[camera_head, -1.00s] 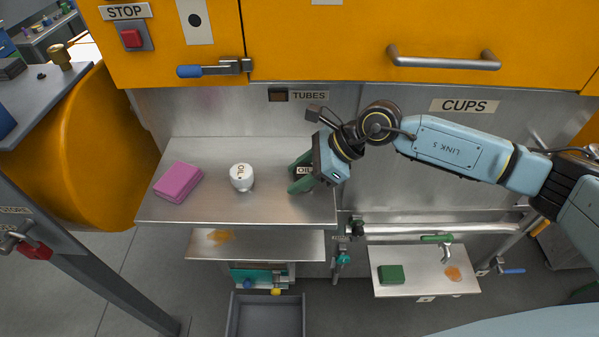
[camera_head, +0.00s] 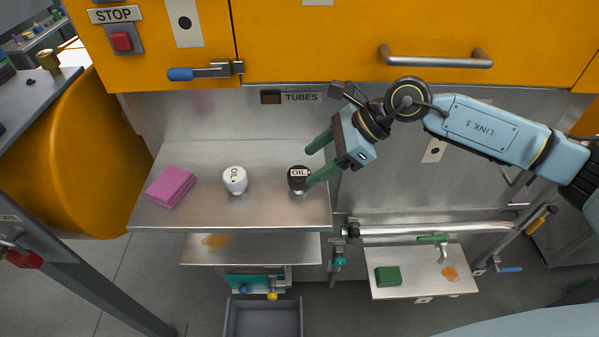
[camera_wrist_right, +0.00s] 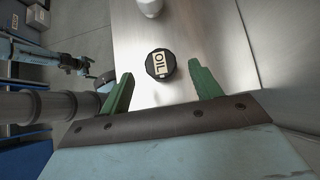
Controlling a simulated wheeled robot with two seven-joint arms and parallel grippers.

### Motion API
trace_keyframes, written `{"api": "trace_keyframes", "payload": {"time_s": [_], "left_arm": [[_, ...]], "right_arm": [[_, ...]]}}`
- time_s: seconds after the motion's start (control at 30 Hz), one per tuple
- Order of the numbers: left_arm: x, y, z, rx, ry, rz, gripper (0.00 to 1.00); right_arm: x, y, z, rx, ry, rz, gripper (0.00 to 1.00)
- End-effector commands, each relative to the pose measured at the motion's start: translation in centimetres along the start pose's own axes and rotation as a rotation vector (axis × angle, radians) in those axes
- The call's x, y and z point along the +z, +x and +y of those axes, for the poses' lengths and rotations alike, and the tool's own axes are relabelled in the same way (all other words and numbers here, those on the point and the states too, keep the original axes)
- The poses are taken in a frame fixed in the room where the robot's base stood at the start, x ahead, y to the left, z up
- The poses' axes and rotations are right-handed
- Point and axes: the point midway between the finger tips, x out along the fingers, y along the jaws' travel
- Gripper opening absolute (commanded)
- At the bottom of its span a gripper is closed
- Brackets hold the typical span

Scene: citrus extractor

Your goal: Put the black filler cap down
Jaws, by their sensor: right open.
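The black filler cap (camera_head: 298,178), with a pale OIL label on top, stands on the steel shelf (camera_head: 270,211) near its right end. It also shows in the right wrist view (camera_wrist_right: 160,64), just beyond and between the fingertips. My right gripper (camera_head: 318,163) is open, with green fingers, just to the right of the cap. In the right wrist view the gripper (camera_wrist_right: 160,82) holds nothing. A white cap (camera_head: 235,180), also marked OIL, stands to the left on the same shelf. My left gripper is not in view.
A pink cloth or sponge (camera_head: 171,187) lies at the shelf's left. A lower shelf (camera_head: 270,247) has an orange stain. A grey bin (camera_head: 263,318) is on the floor below. A green block (camera_head: 388,276) sits on a lower right tray (camera_head: 415,290). Orange cabinets hang above.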

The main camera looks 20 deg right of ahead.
Motion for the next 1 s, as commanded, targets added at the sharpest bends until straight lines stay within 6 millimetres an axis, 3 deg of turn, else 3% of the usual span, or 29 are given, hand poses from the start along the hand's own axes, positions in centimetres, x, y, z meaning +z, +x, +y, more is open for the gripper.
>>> {"api": "trace_keyframes", "payload": {"time_s": [0.1, 0.33, 1.0], "left_arm": [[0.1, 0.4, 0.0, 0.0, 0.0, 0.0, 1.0], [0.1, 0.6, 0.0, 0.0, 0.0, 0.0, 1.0], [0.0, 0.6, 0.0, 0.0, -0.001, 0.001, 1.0]], "right_arm": [[-0.1, -2.4, -0.1, -0.003, 0.0, 0.001, 0.64], [-0.1, -5.0, 0.0, 0.0, 0.0, 0.001, 0.64], [0.0, -5.3, 0.0, 0.001, 0.0, 0.0, 0.64]]}}
